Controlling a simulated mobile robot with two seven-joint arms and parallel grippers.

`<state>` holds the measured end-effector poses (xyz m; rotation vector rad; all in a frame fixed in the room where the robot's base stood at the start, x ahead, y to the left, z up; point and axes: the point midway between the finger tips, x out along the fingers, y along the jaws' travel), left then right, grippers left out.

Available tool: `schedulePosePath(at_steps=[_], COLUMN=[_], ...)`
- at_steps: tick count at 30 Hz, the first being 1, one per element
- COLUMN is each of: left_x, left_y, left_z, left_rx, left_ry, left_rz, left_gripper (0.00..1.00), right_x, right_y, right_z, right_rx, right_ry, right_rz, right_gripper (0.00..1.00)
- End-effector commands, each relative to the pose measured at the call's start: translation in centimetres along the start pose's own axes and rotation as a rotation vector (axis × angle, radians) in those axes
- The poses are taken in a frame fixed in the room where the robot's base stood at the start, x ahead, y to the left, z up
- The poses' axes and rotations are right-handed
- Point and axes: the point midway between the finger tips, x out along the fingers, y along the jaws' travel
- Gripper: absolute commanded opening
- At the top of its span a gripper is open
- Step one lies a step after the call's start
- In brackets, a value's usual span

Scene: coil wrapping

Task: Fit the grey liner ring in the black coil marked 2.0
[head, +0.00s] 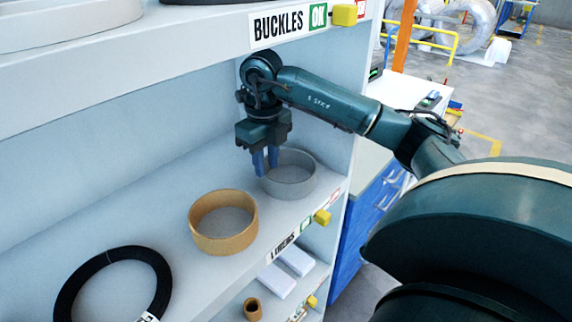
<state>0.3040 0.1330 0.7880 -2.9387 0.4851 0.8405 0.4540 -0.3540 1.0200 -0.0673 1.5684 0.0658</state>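The grey liner ring (290,187) stands flat on the shelf near its right end. My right gripper (265,162) points down at the ring's left rim, with its two blue fingers close together there. I cannot tell whether they are closed on the ring's wall. A black coil (68,291) lies flat on the same shelf at the lower left. A white label (149,317) on it is cut off by the picture's bottom edge, so its marking cannot be read. My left gripper is not in view.
A tan ring (197,238) stands between the coil and the grey ring. The upper shelf edge (200,57) with a "BUCKLES" label overhangs them. A side wall (343,120) closes the right end. White blocks (276,281) and a small brown ring (252,308) are on a lower shelf.

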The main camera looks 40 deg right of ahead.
Motion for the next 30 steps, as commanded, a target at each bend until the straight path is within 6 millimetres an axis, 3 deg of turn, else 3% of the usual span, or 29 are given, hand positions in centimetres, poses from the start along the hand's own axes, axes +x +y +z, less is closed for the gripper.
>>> schedulePosePath(at_steps=[9, 18, 27, 30], left_x=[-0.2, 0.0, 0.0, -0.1], left_y=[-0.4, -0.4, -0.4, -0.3], left_z=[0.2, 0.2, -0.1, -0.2], left_rx=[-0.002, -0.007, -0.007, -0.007], left_ry=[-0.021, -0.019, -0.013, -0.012], left_rz=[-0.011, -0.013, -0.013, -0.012], left_gripper=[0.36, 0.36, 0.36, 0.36], right_x=[4.3, 4.7, 4.7, 4.7], right_y=[0.2, 0.2, 0.2, 0.2], right_z=[0.2, 0.2, 0.2, 0.2], right_rx=[0.0, -0.001, -0.001, -0.001], right_ry=[0.003, 0.0, 0.0, 0.0], right_rz=[0.0, 0.001, 0.001, 0.001], right_gripper=[0.27, 0.26, 0.01, 0.0])
